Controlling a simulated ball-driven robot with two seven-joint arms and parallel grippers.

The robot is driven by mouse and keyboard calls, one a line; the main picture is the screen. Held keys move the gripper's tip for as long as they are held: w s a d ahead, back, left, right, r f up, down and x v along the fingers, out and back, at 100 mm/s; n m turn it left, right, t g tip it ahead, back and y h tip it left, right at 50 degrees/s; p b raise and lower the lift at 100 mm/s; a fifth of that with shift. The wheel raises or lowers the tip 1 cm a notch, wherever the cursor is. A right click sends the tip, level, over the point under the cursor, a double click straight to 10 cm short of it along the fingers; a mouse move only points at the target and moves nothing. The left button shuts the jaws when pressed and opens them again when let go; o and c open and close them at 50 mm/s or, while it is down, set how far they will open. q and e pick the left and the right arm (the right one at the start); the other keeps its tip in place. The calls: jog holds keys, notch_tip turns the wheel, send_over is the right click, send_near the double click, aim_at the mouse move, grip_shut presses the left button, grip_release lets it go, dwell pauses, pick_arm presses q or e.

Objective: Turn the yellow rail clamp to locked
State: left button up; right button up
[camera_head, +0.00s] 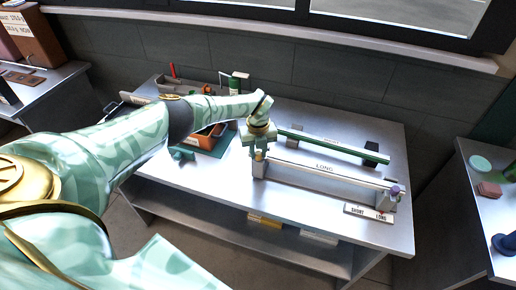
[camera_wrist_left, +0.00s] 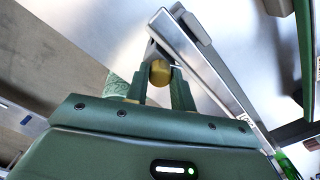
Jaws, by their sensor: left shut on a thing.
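The yellow rail clamp (camera_wrist_left: 160,72) shows in the left wrist view as a rounded knob between my fingers, at the end of a pale metal rail (camera_wrist_left: 205,70). In the head view this rail (camera_head: 325,171), marked LONG, lies along the front of the table. My left gripper (camera_head: 259,149) is over the rail's left end and shut on the clamp; it also shows in the left wrist view (camera_wrist_left: 159,80). The gripper hides most of the clamp in the head view, and I cannot tell its lock position. My right gripper is not in view.
A long green bar (camera_head: 330,144) lies behind the rail. A purple knob (camera_head: 395,189) is at the rail's right end, by a SHORT/LONG plate (camera_head: 369,213). The table's right part (camera_head: 395,145) has bare room.

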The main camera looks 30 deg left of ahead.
aim_at(258, 153)
pick_arm(q)
jog(key=n+p, duration=0.2)
jog(key=n, duration=0.4)
jog(key=shift+r+n, duration=0.15)
jog(key=shift+n, duration=0.15)
jog(key=n+p, duration=0.1)
jog(key=n, duration=0.3)
jog(key=shift+n, duration=0.4)
jog(key=o, duration=1)
notch_tip(258, 153, up, 16)
jog(key=p, duration=1.2)
jog(key=shift+p, duration=0.35)
